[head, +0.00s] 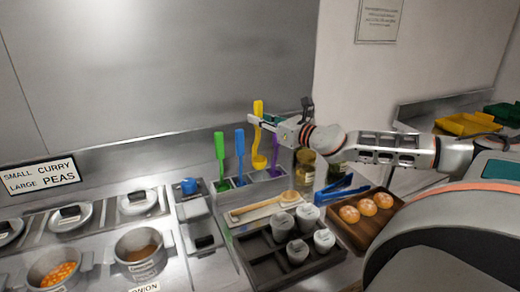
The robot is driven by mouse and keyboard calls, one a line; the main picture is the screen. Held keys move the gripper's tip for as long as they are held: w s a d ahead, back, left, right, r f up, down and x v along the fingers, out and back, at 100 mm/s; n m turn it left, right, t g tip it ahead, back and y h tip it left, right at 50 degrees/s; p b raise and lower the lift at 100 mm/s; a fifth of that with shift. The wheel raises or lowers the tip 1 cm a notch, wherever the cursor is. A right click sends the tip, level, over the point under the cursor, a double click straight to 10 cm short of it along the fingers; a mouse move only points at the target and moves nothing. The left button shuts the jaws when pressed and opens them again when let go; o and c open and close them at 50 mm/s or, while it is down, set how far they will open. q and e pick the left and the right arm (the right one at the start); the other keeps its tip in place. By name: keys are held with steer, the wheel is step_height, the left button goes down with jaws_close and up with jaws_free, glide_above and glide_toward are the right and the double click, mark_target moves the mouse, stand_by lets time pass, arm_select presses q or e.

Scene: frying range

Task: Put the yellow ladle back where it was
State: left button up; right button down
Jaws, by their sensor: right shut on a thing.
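The yellow ladle (259,158) hangs upright between the blue utensil (240,155) and the purple utensil (274,155), with its bowl end down. My right gripper (257,121) reaches in from the right and is shut on the upper part of the ladle's handle. The utensil holder (243,185) stands against the back wall, with the green utensil (220,160) at its left. The ladle's bowl is at or just above the holder; I cannot tell whether it touches. My left gripper is out of view.
Jars (304,168) stand just right of the holder, under my right arm. In front are a dark tray (265,262) with several grey cups, a wooden tray (343,238) with round buns, and blue tongs (341,190). Food pots (140,250) fill the left.

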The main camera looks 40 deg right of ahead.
mark_target(260, 128)
step_height(260, 128, down, 3)
steer(key=shift+f+b, duration=0.1)
steer(key=shift+b, duration=0.55)
steer(key=shift+f, duration=0.3)
step_height(260, 128, down, 4)
steer(key=shift+f+b, duration=0.1)
steer(key=shift+b, duration=1.05)
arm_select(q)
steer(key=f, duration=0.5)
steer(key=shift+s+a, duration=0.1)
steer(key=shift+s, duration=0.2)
arm_select(e)
steer(key=c, duration=2.2)
jaws_free()
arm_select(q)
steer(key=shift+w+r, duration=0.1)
arm_select(e)
steer(key=shift+o, duration=0.2)
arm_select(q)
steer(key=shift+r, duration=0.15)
